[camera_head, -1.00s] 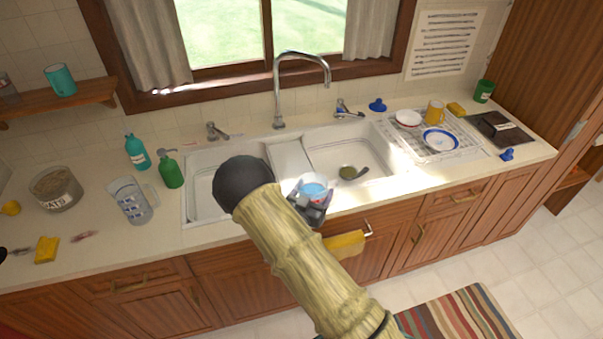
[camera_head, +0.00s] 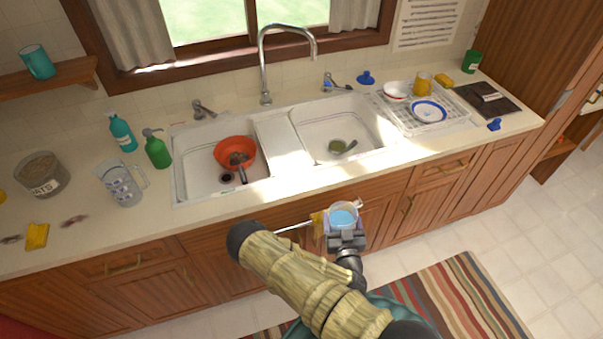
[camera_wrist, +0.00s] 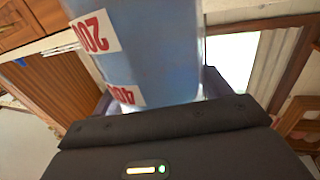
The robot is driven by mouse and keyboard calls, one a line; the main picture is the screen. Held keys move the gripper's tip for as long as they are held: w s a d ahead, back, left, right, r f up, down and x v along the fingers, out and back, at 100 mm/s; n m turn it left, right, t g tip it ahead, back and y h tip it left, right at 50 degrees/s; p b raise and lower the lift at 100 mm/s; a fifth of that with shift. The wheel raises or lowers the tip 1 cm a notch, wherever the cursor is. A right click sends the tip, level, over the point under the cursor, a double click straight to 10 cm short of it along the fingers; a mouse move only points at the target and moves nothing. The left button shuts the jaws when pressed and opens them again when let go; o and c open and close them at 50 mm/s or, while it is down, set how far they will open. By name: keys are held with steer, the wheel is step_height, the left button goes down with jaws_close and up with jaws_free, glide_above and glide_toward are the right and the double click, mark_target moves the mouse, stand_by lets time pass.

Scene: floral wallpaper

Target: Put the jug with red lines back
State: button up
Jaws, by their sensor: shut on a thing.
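The jug with red markings (camera_wrist: 140,50) is a clear vessel with red numbers on white labels. It fills much of the upper wrist view, held between the jaws. In the head view the jug (camera_head: 343,216) shows its open top and light blue inside, in front of the cabinet fronts, below and outside the counter's front edge. My gripper (camera_head: 346,238) is shut on it. The jug's lower part is hidden by the gripper in the head view. Another clear jug with a handle (camera_head: 122,186) stands on the counter left of the sink; its markings look grey-blue.
The left sink basin (camera_head: 190,165) holds a red-orange colander (camera_head: 235,152); the right basin (camera_head: 355,130) holds a small green item. A dish rack (camera_head: 440,122) with dishes stands at right. Soap bottles (camera_head: 157,150) stand left of the sink. A striped rug (camera_head: 470,290) lies on the floor.

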mark_target(345, 223)
step_height(345, 223, down, 10)
steer(key=b, duration=0.8)
steer(key=shift+w+a+r+b, duration=0.15)
steer(key=shift+r+b, duration=0.05)
steer(key=shift+b, duration=0.2)
steer(key=shift+r, duration=0.1)
